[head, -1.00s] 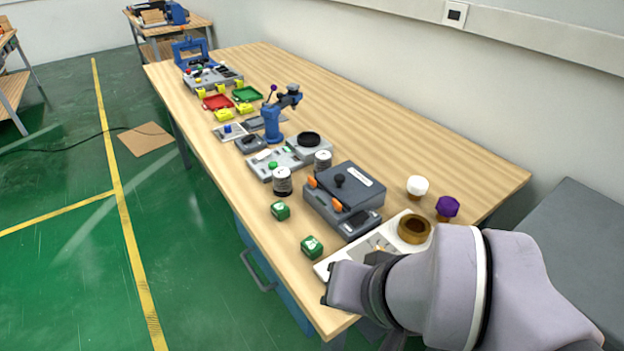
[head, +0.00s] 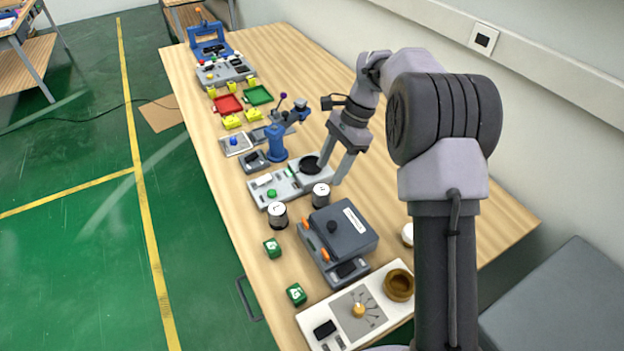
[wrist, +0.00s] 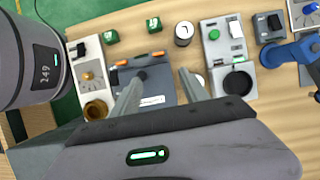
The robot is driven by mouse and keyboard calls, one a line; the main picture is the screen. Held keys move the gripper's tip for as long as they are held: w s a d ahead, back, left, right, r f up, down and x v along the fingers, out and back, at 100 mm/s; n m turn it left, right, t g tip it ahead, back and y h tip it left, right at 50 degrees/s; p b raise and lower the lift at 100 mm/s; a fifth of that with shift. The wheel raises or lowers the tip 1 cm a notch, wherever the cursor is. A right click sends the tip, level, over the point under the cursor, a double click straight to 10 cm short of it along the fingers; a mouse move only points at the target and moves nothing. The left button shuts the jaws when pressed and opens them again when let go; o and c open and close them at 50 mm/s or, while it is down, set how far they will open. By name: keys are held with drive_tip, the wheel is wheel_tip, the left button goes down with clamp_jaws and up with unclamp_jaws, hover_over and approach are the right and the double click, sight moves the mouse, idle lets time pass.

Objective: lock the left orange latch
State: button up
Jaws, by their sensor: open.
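The grey box (head: 356,232) with a black knob on its lid stands at the table's near end in the head view. Two orange latches sit along its front edge: the left latch (head: 308,225) at the upper left and the other latch (head: 325,255) lower down. In the wrist view the latches (wrist: 158,53) (wrist: 121,62) lie beyond the box's lid. I cannot tell whether either is locked. My gripper (head: 329,173) is open and empty, pointing down above the table behind the box. In the wrist view its fingers (wrist: 160,80) spread across the box, apart from the latches.
Two cans (head: 278,215) (head: 321,196) and a grey device with a black round plate (head: 310,165) stand close to the box. Green cubes (head: 272,248) (head: 296,294) lie at the front. A white dial panel (head: 374,330) is nearer. The table's back strip is clear.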

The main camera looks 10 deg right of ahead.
sight(305, 221)
drive_tip(key=b+x, duration=0.2)
drive_tip(key=x, duration=0.6)
drive_tip(key=b+x, duration=0.3)
drive_tip(key=x, duration=0.6)
drive_tip(key=shift+s+a+f+b, duration=0.2)
drive_tip(key=shift+s+a+b, duration=0.05)
drive_tip(key=shift+s+b, duration=0.1)
